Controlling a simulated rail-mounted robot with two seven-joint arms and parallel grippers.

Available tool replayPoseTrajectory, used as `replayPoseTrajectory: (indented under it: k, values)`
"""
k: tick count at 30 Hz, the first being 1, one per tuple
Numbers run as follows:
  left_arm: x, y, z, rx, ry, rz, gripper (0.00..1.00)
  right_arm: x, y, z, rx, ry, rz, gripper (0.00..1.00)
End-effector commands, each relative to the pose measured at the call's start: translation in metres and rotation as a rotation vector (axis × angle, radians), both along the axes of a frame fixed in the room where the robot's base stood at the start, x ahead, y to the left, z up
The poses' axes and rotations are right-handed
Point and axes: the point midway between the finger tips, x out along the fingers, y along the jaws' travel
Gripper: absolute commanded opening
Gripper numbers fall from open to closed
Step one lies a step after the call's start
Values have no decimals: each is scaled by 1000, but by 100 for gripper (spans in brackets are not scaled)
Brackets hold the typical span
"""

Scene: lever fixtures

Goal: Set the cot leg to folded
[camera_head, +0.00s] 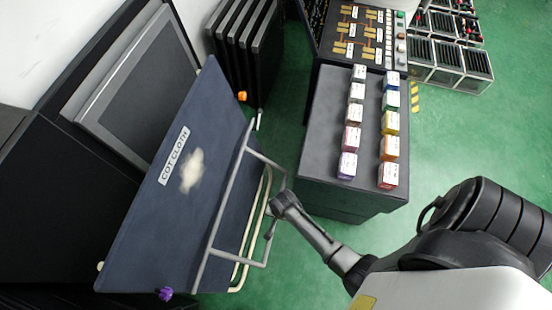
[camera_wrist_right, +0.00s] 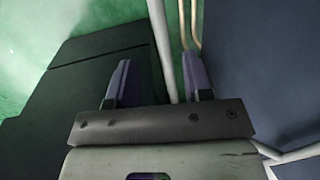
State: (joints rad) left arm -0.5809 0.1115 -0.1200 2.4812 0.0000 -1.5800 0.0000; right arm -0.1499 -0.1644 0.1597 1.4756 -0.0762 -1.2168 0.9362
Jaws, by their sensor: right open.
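The cot's dark blue cloth (camera_head: 165,215), labelled "COT CLOTH", stands steeply tilted at the left. The cot leg (camera_head: 277,170), a light grey bent tube, sticks out from the cloth's right side as a U-shaped loop. My right gripper (camera_head: 276,204) is at the loop's outer bar. In the right wrist view, the pale leg bar (camera_wrist_right: 162,50) runs between the two spread fingers of my right gripper (camera_wrist_right: 158,82). Both fingers look clear of the bar; its depth between them is hard to tell. My left gripper is not in view.
A dark cabinet (camera_head: 320,180) with rows of coloured boxes stands right of the leg. Black folded panels (camera_head: 250,45) stand behind the cot. Cream tubes (camera_head: 262,215) lie close beside the leg. The green floor (camera_head: 455,130) is open at the right.

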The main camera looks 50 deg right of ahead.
Motion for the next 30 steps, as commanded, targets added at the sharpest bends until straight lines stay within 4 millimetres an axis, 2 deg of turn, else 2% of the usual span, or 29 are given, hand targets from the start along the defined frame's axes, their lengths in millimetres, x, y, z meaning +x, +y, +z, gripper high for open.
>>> replayPoseTrajectory:
  k: [1,3,12,18,27,30]
  values:
    - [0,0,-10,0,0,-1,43,1,0,-15,-1,1,1,46]
    - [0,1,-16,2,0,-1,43,2,1,-27,0,1,0,46]
    - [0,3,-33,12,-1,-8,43,5,3,-61,-1,1,1,46]
    - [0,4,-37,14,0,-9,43,6,3,-68,0,0,1,46]
    - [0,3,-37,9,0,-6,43,6,3,-69,0,0,1,46]
    - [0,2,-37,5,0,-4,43,6,3,-69,-1,0,1,39]
